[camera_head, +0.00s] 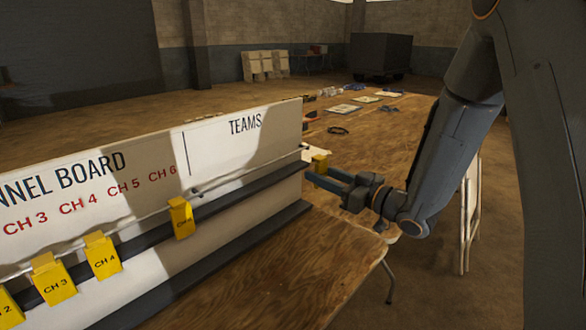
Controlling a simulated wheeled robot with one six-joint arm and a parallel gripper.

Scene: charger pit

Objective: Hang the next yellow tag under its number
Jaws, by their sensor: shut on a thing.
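My gripper (316,172) is at the right end of the white channel board (245,150). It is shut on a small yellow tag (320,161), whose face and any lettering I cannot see. Red numbers CH 3 (25,222), CH 4 (78,203), CH 5 (124,187) and CH 6 (162,173) run along the board. Below them, yellow tags hang along the rail (225,181): CH 3 (54,281), CH 4 (103,258) and one farther right (181,219) with lettering too small to read surely. A tag ending in 2 (8,308) is cut off at left.
The board stands on a wooden table (260,285) with dark ledges along its front. Several papers and small items lie on the table's far part beyond my gripper. A dark cart (380,54) and pale boxes (264,66) stand far back.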

